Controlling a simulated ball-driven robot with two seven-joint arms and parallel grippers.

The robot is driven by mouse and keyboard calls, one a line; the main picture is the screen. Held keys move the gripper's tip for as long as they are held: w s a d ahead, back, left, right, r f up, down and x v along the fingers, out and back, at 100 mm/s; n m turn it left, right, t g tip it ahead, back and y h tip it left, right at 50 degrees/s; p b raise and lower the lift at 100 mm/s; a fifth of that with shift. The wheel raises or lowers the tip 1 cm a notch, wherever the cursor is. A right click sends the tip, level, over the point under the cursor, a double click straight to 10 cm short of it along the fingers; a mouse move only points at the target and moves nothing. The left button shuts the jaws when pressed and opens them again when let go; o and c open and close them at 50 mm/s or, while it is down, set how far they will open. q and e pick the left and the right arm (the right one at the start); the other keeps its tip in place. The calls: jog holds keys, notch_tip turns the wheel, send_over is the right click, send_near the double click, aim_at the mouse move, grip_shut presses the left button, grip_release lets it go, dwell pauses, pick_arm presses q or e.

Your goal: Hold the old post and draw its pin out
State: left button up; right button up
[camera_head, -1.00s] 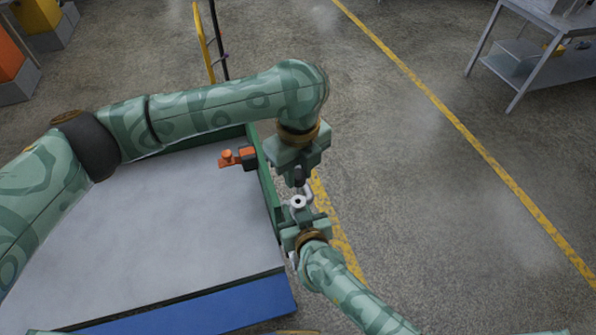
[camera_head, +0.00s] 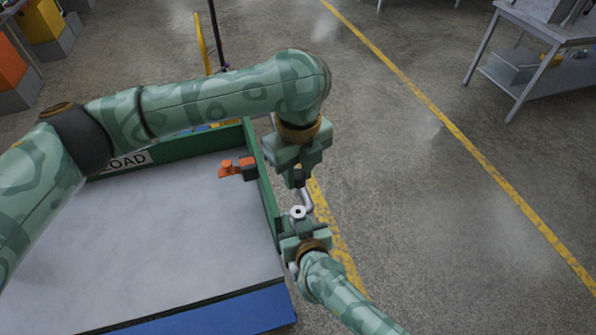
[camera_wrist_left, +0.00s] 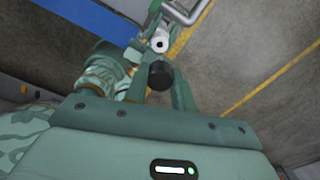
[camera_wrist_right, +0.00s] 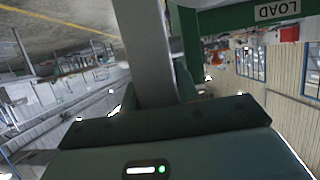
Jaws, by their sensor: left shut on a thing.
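The old post (camera_head: 298,213) shows from above as a pale round top with a dark hole in it. My right gripper (camera_head: 300,230) is around it, and its grey shaft (camera_wrist_right: 150,50) stands between the fingers in the right wrist view. My left gripper (camera_head: 299,180) is just above the post, shut on the pin, whose black end (camera_wrist_left: 160,75) shows between the fingers in the left wrist view. The post's top with its hole (camera_wrist_left: 160,44) shows beyond the pin, apart from it in that view. A bent metal loop (camera_head: 307,199) is beside the post top.
A flat grey cart deck (camera_head: 160,225) with green side walls and a blue front edge lies at left. A grey metal table (camera_head: 545,65) stands far right. The floor at right is clear, with a yellow line.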

jog(key=o, duration=0.4)
jog(key=shift+d, duration=0.1)
jog(key=shift+o, duration=0.2)
jog(key=shift+s, duration=0.15)
jog(key=v, duration=1.2)
